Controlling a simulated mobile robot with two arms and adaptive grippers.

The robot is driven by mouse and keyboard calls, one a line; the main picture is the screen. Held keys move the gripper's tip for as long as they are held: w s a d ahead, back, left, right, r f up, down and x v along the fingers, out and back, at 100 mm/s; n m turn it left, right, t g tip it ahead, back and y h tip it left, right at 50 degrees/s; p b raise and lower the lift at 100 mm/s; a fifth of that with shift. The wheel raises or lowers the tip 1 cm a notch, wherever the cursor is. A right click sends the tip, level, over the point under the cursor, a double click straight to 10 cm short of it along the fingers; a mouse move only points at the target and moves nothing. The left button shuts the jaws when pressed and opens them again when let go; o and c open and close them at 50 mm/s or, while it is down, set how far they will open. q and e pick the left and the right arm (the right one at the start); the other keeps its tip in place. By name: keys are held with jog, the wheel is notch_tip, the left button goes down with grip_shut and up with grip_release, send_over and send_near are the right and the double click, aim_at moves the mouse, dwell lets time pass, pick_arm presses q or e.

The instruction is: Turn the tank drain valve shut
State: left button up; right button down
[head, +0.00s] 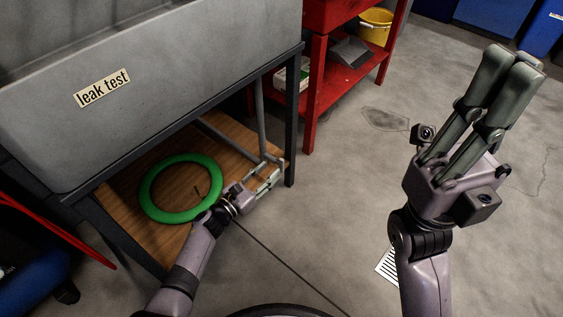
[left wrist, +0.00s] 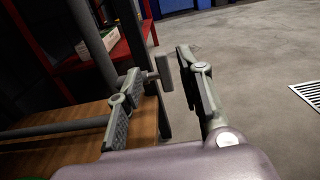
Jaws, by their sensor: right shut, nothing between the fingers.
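The grey tank (head: 150,75) marked "leak test" stands on a dark frame. A grey drain pipe (head: 261,120) comes down below it to a horizontal pipe near the wooden shelf. In the left wrist view, a small grey paddle-like handle (left wrist: 163,68), apparently the valve lever, shows between and beyond the fingertips. My left gripper (head: 268,178) is low beside the pipe's end, its fingers apart on either side of the handle in the left wrist view (left wrist: 160,85). I cannot tell whether a finger touches it. My right gripper (head: 512,62) is raised at the right, shut and empty.
A green ring (head: 148,190) lies on the wooden shelf (head: 225,150) under the tank, close to my left wrist. A dark frame leg (head: 291,130) stands just beyond the left gripper. A red rack (head: 318,90) holds a yellow bucket (head: 375,25). The floor at right is open.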

aim_at(280, 160)
pick_arm(q)
jog(key=b+x, duration=0.2)
jog(key=x, duration=0.5)
jog(key=shift+c, duration=0.5)
grip_shut()
